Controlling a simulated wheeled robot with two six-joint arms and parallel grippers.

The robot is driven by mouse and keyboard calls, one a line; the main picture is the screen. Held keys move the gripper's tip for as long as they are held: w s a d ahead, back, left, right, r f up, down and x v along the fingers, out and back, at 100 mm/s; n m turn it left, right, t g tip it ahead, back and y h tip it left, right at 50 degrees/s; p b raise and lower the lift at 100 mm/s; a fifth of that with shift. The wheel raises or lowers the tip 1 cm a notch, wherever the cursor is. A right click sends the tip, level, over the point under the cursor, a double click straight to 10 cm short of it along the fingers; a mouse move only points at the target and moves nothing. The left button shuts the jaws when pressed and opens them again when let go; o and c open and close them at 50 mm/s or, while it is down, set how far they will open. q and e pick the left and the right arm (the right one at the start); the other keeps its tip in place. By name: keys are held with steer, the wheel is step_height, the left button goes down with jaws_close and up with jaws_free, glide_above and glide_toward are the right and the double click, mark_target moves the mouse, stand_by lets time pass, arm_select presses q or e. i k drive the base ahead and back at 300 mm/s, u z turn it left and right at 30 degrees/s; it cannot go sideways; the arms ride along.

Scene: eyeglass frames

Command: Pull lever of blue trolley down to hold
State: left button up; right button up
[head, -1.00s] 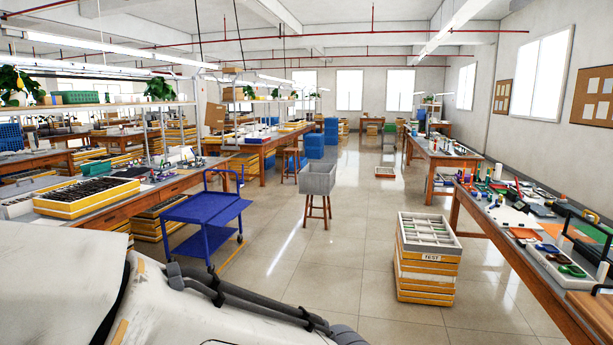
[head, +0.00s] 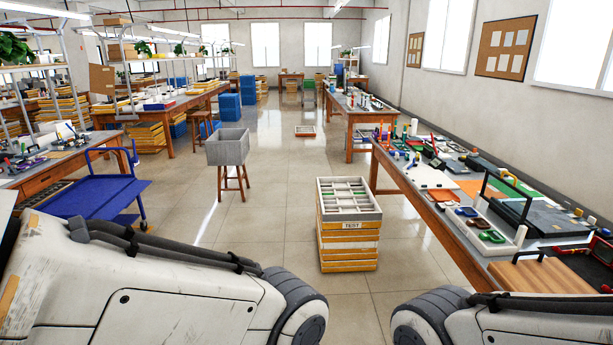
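The blue trolley (head: 97,194) stands on the floor at the left of the head view, beside the left workbench. It has a flat blue shelf and a tube handle (head: 108,150) on its far side. A caster shows at its right corner. I cannot make out a separate lever. My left arm covers its near lower part. Two of my white arm links fill the bottom of the view, but neither gripper shows.
A stack of yellow-sided trays marked TEST (head: 348,225) stands on the floor ahead. A grey bin on a wooden stool (head: 229,148) stands beyond the trolley. A long cluttered workbench (head: 440,225) runs along the right.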

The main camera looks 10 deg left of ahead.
mark_target(135, 160)
steer(key=i, duration=1.95)
steer(key=u, duration=0.25)
steer(key=i, duration=1.95)
steer(key=u, duration=1.4)
steer(key=i, duration=2.3)
steer(key=u, duration=0.55)
steer(key=i, duration=2.5)
